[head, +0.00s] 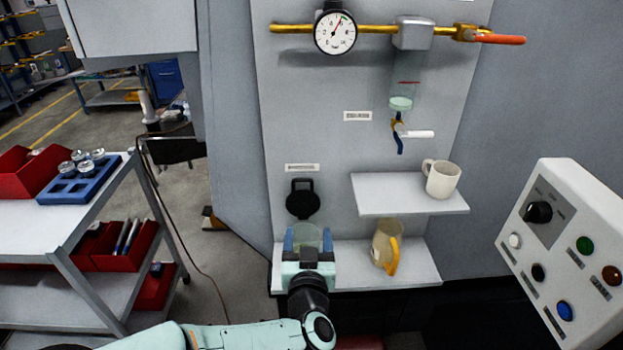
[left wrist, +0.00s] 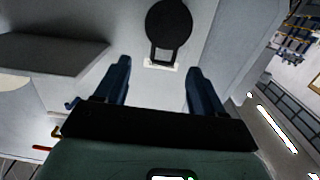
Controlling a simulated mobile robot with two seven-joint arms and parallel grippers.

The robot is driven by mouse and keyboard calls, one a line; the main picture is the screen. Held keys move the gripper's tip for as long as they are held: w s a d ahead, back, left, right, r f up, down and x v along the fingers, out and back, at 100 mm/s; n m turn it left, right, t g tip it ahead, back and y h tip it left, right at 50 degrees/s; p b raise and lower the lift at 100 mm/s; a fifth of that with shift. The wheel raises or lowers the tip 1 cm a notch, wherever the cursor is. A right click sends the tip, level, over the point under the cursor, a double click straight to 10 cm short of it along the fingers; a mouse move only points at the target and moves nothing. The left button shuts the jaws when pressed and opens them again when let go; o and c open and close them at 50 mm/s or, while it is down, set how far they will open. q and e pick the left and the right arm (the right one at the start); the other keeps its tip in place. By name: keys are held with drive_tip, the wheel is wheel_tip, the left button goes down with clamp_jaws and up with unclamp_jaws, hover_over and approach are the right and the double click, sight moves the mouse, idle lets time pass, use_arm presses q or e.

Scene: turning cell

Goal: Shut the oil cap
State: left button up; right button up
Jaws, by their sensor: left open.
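The oil cap (head: 303,199) is a round black lid with a small hinge frame, standing open and upright against the grey panel. It also shows in the left wrist view (left wrist: 169,24), beyond my fingertips. Below it in the head view is a pale, see-through filler cup (head: 308,236), partly hidden by my gripper. My left gripper (head: 307,240) is open, its two blue fingers apart in front of the panel, just below the cap. In the left wrist view the open left gripper (left wrist: 157,68) has nothing visible between its fingers. My right gripper is not in view.
A jug with a yellow handle (head: 386,248) stands on the lower shelf (head: 424,272), right of my gripper. A white mug (head: 441,179) stands on the upper shelf (head: 385,199). A control box (head: 568,245) is at right, and a cart (head: 30,222) with red bins is at left.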

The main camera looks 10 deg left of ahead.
use_arm(q)
wheel_tip(320, 180, up, 4)
hover_over(303, 199)
drive_tip(key=s, duration=0.1)
drive_tip(key=shift+d+r+n+t+y+p, duration=0.1)
drive_tip(key=shift+d+n+t+y+p, duration=0.2)
drive_tip(key=shift+n+y+p, duration=0.1)
